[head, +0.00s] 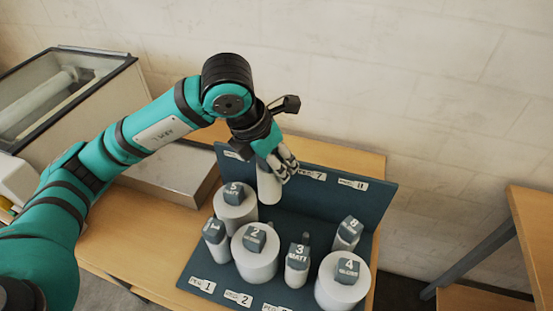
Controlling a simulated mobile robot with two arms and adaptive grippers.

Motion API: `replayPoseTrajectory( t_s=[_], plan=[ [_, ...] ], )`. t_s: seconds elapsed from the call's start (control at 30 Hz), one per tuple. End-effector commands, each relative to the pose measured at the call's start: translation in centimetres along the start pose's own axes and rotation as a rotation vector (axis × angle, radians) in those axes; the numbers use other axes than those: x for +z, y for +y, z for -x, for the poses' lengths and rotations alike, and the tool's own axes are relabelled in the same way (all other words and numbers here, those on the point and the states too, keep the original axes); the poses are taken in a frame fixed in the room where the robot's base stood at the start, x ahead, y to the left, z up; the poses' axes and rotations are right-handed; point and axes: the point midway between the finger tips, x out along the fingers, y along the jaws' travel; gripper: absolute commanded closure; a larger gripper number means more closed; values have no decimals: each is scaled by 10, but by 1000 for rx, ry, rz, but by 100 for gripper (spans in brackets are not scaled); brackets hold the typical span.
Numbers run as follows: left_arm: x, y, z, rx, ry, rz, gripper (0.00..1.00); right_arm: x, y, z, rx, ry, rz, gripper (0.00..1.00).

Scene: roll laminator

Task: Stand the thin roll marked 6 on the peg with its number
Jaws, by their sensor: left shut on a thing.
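My left gripper (277,165) is shut on a thin white roll (268,187), which hangs about upright below the fingers. The gripper covers the roll's top, so its number is hidden. The roll is over the back left part of the dark blue peg rack (375,208), just right of the roll marked 5 (236,210). I cannot tell whether its lower end touches the rack or a peg. A label reading 7 (316,176) shows on the back panel; the peg label 6 cannot be made out. My right gripper is not in view.
Rolls marked 1 (215,240), 2 (256,262), 3 (297,272) and 4 (342,285) stand along the front. A glass-topped machine (70,95) is at left.

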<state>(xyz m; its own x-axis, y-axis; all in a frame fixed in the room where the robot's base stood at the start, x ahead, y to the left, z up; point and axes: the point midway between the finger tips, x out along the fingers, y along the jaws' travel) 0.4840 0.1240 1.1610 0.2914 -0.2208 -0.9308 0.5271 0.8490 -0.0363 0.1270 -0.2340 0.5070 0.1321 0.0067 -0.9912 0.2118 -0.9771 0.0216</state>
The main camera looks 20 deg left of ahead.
Motion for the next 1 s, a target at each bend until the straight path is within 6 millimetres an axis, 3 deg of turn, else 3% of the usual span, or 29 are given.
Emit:
replayPoseTrajectory(
  t_s=[0.3,0.4,0.53,0.77,1.0],
  plan=[
    [-8,0,-19,-2,3,-1,90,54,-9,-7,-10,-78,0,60],
    [-12,1,-28,-2,2,-1,90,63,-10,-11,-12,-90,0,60],
    [-17,1,-40,-2,2,-1,90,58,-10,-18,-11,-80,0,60],
    [-25,2,-62,-2,1,-1,90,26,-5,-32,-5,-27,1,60],
    [-34,3,-84,-1,2,-1,90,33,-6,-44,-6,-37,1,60]
  ],
)
